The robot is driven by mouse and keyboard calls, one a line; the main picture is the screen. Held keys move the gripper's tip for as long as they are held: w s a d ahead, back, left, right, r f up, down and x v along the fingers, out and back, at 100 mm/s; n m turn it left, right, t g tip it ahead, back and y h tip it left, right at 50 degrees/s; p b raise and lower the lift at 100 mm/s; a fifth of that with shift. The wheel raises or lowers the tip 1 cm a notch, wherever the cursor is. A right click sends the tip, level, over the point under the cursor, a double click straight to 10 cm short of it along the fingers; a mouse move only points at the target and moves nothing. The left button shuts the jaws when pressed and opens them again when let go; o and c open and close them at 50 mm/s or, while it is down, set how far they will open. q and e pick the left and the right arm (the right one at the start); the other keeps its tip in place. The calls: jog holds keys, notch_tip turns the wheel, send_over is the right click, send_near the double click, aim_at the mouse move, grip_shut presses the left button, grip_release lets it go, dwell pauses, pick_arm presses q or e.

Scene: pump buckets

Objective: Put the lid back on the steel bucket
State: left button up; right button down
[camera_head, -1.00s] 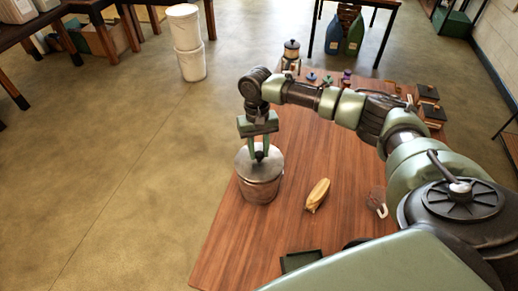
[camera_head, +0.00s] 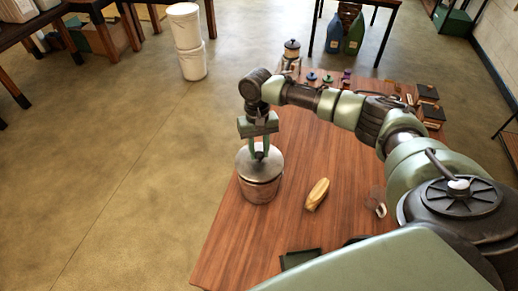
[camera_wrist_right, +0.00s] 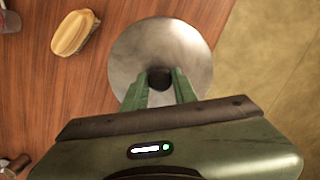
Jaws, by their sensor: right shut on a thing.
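The steel bucket (camera_head: 261,190) stands upright on the near left part of the wooden table. Its round grey metal lid (camera_head: 244,162) lies over the bucket's top and looks about level. Whether it is fully seated on the rim I cannot tell. My right gripper (camera_head: 259,156) points down from above and is shut on the lid's dark knob. In the right wrist view the green fingers (camera_wrist_right: 160,80) are at both sides of the dark knob, at the middle of the lid (camera_wrist_right: 185,45). The lid hides the bucket's inside there. My left gripper is not in view.
A yellowish brush-like item (camera_head: 317,194) lies right of the bucket on the table (camera_head: 232,238). A clear mug (camera_head: 376,202) is farther right. Several small jars and boxes crowd the table's far end. White buckets (camera_head: 188,45) are stacked on the floor.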

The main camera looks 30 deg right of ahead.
jog(key=shift+p, duration=0.6)
dwell(0.6)
jog(key=shift+f, duration=0.35)
dwell(0.8)
jog(key=shift+f+p, duration=0.25)
jog(key=shift+p, duration=0.3)
dwell(0.5)
jog(key=c, duration=0.6)
grip_release()
jog(key=shift+o, duration=0.2)
jog(key=shift+r+p, duration=0.8)
jog(key=shift+r, duration=2.7)
